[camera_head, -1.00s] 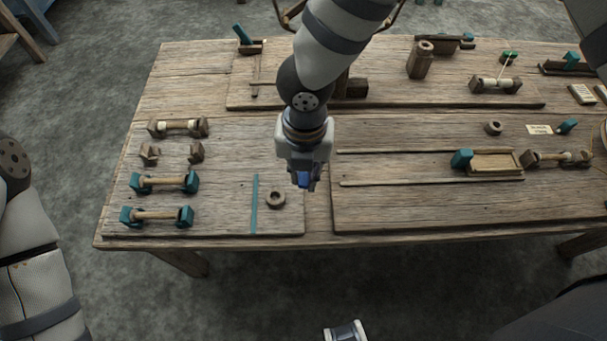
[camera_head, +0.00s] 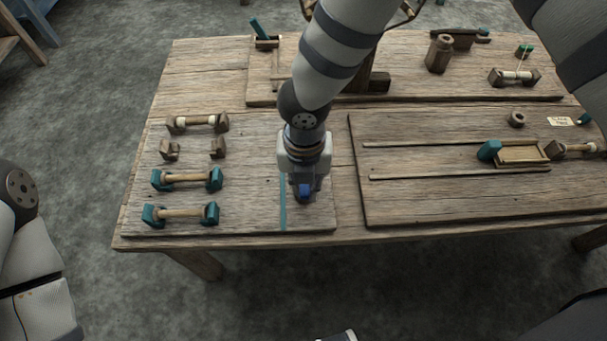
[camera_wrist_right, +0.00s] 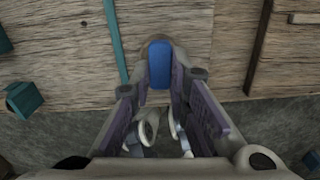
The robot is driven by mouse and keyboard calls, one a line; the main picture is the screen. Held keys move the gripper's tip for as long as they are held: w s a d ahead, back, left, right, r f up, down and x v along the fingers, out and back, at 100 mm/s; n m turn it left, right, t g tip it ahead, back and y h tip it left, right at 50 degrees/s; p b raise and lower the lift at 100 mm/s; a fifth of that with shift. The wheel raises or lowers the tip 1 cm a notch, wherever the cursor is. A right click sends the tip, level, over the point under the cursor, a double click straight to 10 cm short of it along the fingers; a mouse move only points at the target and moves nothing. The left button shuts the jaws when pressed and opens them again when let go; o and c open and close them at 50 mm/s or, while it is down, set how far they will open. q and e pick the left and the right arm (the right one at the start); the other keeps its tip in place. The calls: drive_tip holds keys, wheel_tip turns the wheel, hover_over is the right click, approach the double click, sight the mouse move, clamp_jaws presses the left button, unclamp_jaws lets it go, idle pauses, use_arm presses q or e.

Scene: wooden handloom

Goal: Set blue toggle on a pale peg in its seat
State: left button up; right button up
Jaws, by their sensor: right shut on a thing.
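The blue toggle (camera_head: 305,190) is between the fingers of my right gripper (camera_head: 305,196), low over the front of the left board. In the right wrist view the toggle (camera_wrist_right: 160,62) is upright in the picture between the fingertips of the gripper (camera_wrist_right: 160,78). A rounded brownish edge (camera_wrist_right: 158,39) shows just behind it, which looks like the round seat. The gripper hides the rest of the seat in the head view. The pale peg cannot be made out. Whether the toggle touches the seat cannot be told. My left gripper is not in view.
A teal strip (camera_head: 283,203) lies just left of the right gripper. Teal-ended spools (camera_head: 182,212) and brown blocks (camera_head: 169,150) stand further left. A raised board (camera_head: 430,210) with thin rails lies to the right. The table's front edge is close.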

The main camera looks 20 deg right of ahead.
drive_tip(key=shift+f, duration=0.25)
drive_tip(key=o, duration=0.8)
drive_tip(key=shift+r, duration=0.1)
wheel_tip(320, 180, up, 12)
drive_tip(key=shift+f, duration=0.1)
